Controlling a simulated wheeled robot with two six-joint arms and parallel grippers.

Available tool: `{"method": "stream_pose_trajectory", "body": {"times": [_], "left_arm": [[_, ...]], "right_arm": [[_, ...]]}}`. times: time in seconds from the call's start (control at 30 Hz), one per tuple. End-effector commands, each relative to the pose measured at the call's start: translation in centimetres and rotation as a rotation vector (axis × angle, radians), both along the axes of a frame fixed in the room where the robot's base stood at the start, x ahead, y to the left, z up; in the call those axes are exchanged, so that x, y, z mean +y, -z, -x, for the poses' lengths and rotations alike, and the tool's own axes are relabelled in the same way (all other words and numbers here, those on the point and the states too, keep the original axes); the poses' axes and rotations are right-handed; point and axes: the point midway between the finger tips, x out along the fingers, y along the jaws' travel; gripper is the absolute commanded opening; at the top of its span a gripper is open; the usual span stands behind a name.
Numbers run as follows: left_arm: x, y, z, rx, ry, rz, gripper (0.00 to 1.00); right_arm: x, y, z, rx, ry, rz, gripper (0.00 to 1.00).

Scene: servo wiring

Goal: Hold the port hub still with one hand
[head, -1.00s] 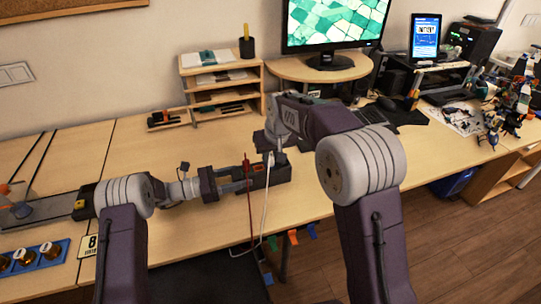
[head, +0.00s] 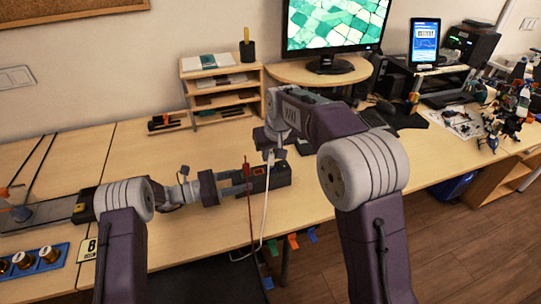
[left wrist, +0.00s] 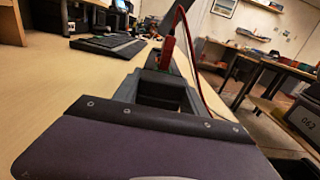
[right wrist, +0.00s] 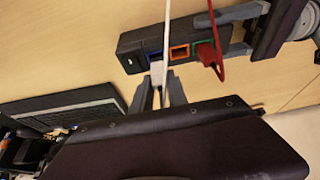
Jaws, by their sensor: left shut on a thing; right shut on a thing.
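The port hub (head: 279,177) is a long dark block lying on the table in the head view. My left gripper (head: 233,188) is shut on its left end; the left wrist view shows the hub (left wrist: 163,91) between the fingers. A red plug (right wrist: 209,53) with a red cable stands in the hub's end port. The right wrist view shows orange (right wrist: 180,51), green and blue-rimmed ports. The white cable (right wrist: 168,30) crosses in front of the blue port.
A keyboard (right wrist: 70,112) lies close to the hub. A wooden shelf (head: 222,88), a monitor (head: 333,25) and a small stand are at the back. A blue tray of spools (head: 38,262) and a numbered card (head: 88,248) are at left. The front table edge has coloured tabs.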

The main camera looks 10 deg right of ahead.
Motion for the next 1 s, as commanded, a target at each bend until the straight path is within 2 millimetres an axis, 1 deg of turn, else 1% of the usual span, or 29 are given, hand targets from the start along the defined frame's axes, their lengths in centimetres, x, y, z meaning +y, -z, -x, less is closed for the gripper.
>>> {"method": "stream_pose_trajectory", "body": {"times": [0.23, 0.57, 1.0], "left_arm": [[0.0, 0.0, 0.0, 0.001, 0.001, 0.000, 0.02], [0.0, 0.0, 0.0, 0.001, 0.001, 0.000, 0.02], [0.0, 0.0, 0.0, 0.001, 0.001, 0.000, 0.02]], "right_arm": [[0.0, -0.6, 0.0, -0.001, 0.000, 0.000, 0.00], [0.0, -1.0, 0.0, -0.001, 0.000, 0.000, 0.00], [0.0, -3.7, 0.0, -0.001, 0.000, 0.000, 0.00]]}}
